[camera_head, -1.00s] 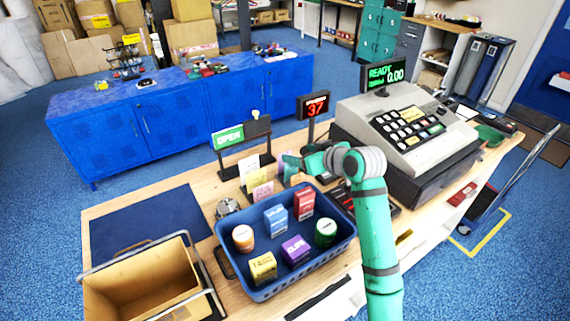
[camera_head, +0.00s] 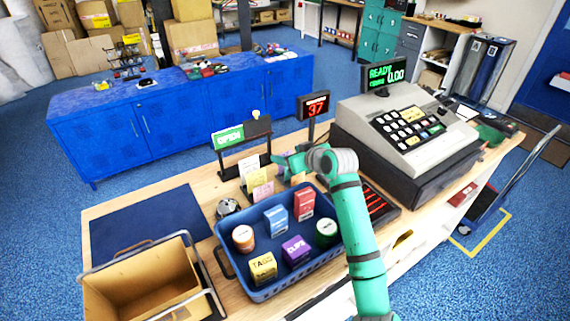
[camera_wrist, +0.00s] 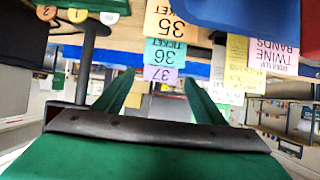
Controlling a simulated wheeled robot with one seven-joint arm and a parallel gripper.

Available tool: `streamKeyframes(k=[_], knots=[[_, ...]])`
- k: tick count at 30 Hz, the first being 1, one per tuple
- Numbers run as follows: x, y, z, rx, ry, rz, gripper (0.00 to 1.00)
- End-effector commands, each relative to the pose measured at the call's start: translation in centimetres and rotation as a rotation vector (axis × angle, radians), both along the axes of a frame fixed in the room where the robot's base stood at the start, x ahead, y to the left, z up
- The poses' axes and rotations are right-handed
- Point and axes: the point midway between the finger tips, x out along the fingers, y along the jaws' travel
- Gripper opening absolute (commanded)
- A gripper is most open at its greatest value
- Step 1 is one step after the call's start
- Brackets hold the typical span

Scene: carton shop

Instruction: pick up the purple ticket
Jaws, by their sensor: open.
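The purple ticket (camera_wrist: 160,74), marked 37, shows upside down in the wrist view. It is in line with a teal ticket (camera_wrist: 165,52) marked 36 and an orange ticket (camera_wrist: 172,20) marked 35. My gripper (camera_wrist: 158,80) is open, with its two green fingers on either side of the purple ticket in the picture. I cannot tell how far the ticket is from the fingertips. In the head view my gripper (camera_head: 284,164) is beside the slips behind the blue basket. I cannot make out the purple ticket there.
A blue basket (camera_head: 262,292) with several small boxes and tubs stands in front of the slips. A pink slip (camera_head: 263,191) and a yellow slip (camera_head: 258,178) stand close by. The OPEN sign (camera_head: 228,137), red 37 display (camera_head: 315,104) and cash register (camera_head: 400,125) crowd the gripper.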

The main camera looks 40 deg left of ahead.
Motion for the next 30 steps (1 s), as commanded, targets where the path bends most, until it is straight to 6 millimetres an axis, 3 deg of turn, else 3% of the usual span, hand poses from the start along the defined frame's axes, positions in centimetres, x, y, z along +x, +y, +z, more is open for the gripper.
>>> streamKeyframes(k=[2, 6, 9, 24, 30], knots=[[0.00, -0.02, 0.01, 0.000, 0.000, 0.000, 0.62], [0.00, -0.03, 0.01, 0.000, 0.000, 0.000, 0.29], [0.00, -0.04, 0.02, 0.000, 0.000, 0.000, 0.10], [-0.01, -0.04, 0.06, 0.000, 0.000, 0.000, 0.08], [-0.04, 0.02, 0.94, 0.000, 0.000, 0.001, 0.08]])
